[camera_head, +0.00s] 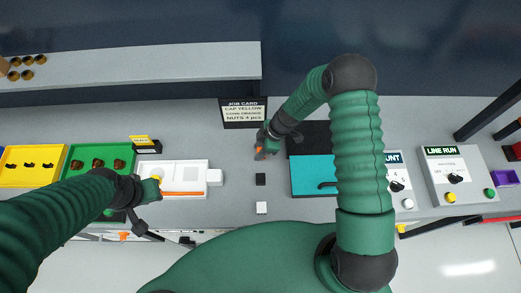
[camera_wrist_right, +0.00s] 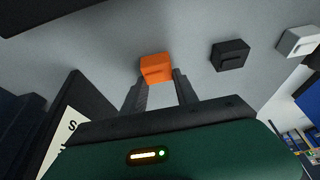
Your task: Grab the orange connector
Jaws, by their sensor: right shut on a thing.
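The orange connector (camera_head: 259,151) is a small block near the middle of the bench, just below the job card. It also shows in the right wrist view (camera_wrist_right: 156,67), at the tips of the two dark fingers. My right gripper (camera_head: 264,146) reaches down to it and is shut on it; in the wrist view the fingers (camera_wrist_right: 160,84) sit at its sides. I cannot tell whether it touches the bench. My left gripper (camera_head: 150,193) is over the left edge of a white fixture, beside a yellow part; its fingers are too small and covered to read.
A black block (camera_head: 261,179) and a white block (camera_head: 262,208) lie in front of the connector. The job card (camera_head: 244,112) stands behind. The white fixture (camera_head: 197,170) with an orange strip is at left, a teal panel (camera_head: 306,174) at right. Green (camera_head: 124,157) and yellow (camera_head: 53,158) trays stand far left.

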